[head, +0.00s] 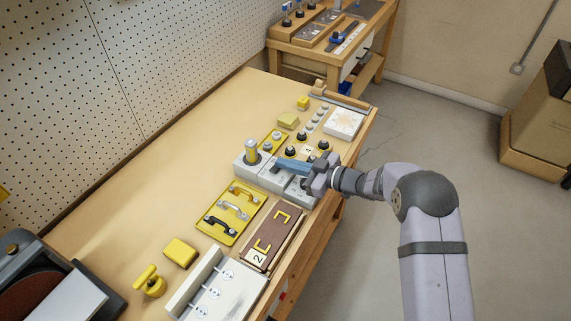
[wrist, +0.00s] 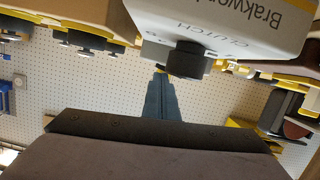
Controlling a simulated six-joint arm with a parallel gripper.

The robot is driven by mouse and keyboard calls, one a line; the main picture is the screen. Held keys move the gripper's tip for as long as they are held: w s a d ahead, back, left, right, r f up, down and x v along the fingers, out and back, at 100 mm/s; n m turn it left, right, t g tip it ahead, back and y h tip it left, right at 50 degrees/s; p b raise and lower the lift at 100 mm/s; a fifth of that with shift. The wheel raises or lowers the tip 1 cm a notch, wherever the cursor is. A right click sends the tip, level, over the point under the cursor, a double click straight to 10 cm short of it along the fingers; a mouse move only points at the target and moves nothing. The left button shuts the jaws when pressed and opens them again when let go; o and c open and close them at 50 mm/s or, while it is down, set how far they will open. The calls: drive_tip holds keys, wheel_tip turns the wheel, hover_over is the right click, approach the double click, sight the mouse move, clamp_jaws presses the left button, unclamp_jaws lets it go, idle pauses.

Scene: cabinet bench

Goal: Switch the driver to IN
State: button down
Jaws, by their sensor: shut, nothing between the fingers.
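A pale housing (wrist: 235,25) lettered "CLUTCH" and "Brakwor…", upside down, fills the upper right of the wrist view. A black round knob (wrist: 187,61) juts from it. I cannot read an IN mark, nor tell for sure whether this housing is the driver. My gripper (wrist: 159,76) has its blue-grey fingers together and empty, with the tips close beside the knob in the picture; I cannot tell if they touch. In the head view my gripper (head: 277,165) reaches left over a grey block unit (head: 247,176) with an upright cylinder (head: 250,151). My gripper hides part of this unit.
A yellow plate (head: 219,226) with several handles and a brown board (head: 262,257) marked 2 lie nearer. A white box (head: 207,275) with round dials stands in front. Black knobs (head: 303,138) and a white panel (head: 344,123) lie beyond.

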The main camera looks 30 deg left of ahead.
drive_tip(key=shift+s+f, duration=0.1)
drive_tip(key=shift+f, duration=0.05)
drive_tip(key=shift+r+p, duration=0.5)
drive_tip(key=shift+r, duration=0.1)
drive_tip(key=r, duration=0.1)
drive_tip(key=r+p, duration=0.1)
drive_tip(key=w+r, duration=0.1)
drive_tip(key=shift+w+d+r+p, duration=0.1)
drive_tip(key=shift+d+r+p, duration=0.05)
drive_tip(key=shift+d+p, duration=0.2)
drive_tip(key=b+v, duration=0.2)
drive_tip(key=v, duration=0.7)
drive_tip(key=shift+w+b, duration=0.25)
drive_tip(key=shift+b, duration=0.05)
drive_tip(key=shift+d, duration=0.15)
